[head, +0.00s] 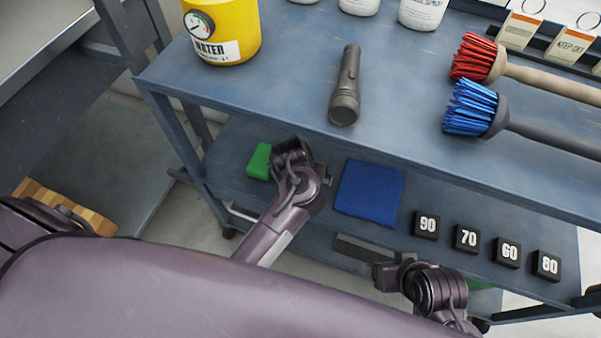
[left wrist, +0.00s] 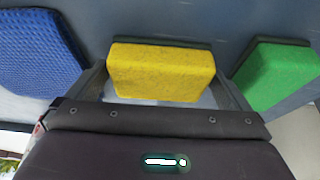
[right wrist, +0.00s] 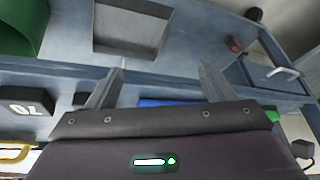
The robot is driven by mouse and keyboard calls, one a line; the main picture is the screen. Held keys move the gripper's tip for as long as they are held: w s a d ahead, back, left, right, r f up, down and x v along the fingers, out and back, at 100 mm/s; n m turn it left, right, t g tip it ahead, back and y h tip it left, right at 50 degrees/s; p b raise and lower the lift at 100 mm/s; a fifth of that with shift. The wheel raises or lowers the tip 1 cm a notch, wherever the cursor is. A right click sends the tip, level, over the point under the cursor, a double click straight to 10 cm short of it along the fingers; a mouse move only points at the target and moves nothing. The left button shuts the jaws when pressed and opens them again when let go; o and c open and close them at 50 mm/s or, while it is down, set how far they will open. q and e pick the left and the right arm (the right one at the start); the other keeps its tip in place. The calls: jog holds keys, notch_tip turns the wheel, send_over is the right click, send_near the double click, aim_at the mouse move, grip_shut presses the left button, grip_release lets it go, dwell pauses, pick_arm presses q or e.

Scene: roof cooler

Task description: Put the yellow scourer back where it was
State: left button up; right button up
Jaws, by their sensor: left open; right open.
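The yellow scourer (left wrist: 160,72) has a dark green backing and shows in the left wrist view between the two fingers of my left gripper. It is hidden by that gripper in the head view. My left gripper (head: 291,150) is open over the lower shelf, with a finger beside each end of the scourer; I cannot tell whether they touch it. A green scourer (head: 259,162) lies just left of it; it also shows in the left wrist view (left wrist: 277,76). My right gripper (right wrist: 165,82) is open and empty, near the shelf's front edge.
A blue cloth (head: 369,190) and several black number blocks (head: 466,238) lie on the lower shelf (head: 225,188). The upper shelf (head: 270,90) overhangs behind, with a torch (head: 346,88), brushes (head: 470,107) and a yellow water container (head: 228,28).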

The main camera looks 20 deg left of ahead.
pick_arm(q)
jog(key=p+v, duration=0.1)
jog(key=v, duration=0.1)
jog(key=p+v, duration=0.3)
jog(key=v, duration=0.1)
jog(key=shift+w+r+p, duration=0.15)
jog(key=shift+r+p, duration=0.15)
jog(key=shift+p, duration=0.05)
jog(key=shift+s+f+b, duration=0.15)
jog(key=shift+s+f, duration=0.15)
jog(key=shift+s, duration=0.25)
jog(key=shift+s+f+b, duration=0.15)
jog(key=shift+s+f, duration=0.15)
jog(key=shift+s, duration=0.3)
jog(key=s+a+f+m+g, duration=0.1)
jog(key=s, duration=0.6)
jog(key=s+a+f+m+g, duration=0.1)
jog(key=s+a+g, duration=0.1)
jog(key=s, duration=0.5)
jog(key=shift+f+m+g, duration=0.3)
jog(key=shift+f+m, duration=0.1)
pick_arm(e)
jog(key=s+d+r+m+g+h, duration=0.1)
jog(key=s+d+g, duration=0.1)
jog(key=d, duration=0.3)
jog(key=shift+s+d+r+g+h, duration=0.15)
jog(key=shift+s+d+g+h, duration=0.1)
jog(key=shift+g+h, duration=0.25)
